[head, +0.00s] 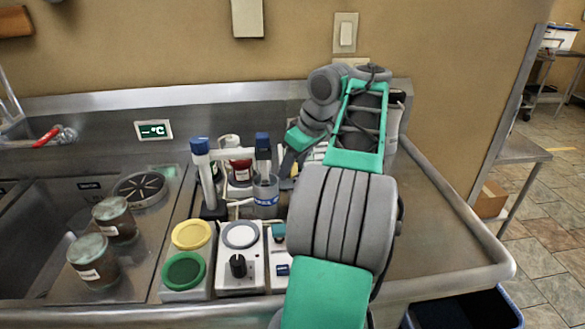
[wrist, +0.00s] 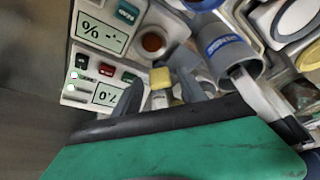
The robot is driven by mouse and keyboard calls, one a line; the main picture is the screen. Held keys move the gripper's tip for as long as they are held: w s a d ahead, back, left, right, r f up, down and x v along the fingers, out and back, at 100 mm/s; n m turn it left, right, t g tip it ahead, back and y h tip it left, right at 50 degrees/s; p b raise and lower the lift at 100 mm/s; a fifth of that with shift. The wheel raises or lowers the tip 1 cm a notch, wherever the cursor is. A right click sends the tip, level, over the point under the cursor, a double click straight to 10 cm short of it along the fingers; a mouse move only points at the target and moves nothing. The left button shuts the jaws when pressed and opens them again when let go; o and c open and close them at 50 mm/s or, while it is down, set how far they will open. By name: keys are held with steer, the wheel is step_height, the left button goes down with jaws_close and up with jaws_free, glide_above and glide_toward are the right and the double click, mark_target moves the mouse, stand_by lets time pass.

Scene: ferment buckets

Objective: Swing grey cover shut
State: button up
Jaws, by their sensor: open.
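I cannot pick out a hinged grey cover for certain in either view. A grey cylindrical holder with a blue label (head: 265,196) stands among the bench devices, and it also shows in the wrist view (wrist: 229,55). My gripper (head: 287,166) is behind and right of that holder in the head view, largely hidden by my own arm. In the wrist view my gripper (wrist: 162,95) has its two dark grey fingers spread apart. A small yellow block (wrist: 160,77) shows between or beyond them; contact cannot be told. Nothing is visibly held.
White panels with displays (wrist: 101,34) lie left of the fingers. A blue-capped post (head: 201,147), a white box with a black knob (head: 238,268) and yellow (head: 191,235) and green (head: 183,270) lids crowd the bench. Two jars (head: 114,219) stand left. The steel counter (head: 437,220) is clear at right.

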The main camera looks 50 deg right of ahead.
steer(key=shift+c, duration=0.4)
jaws_close()
stand_by(0.9)
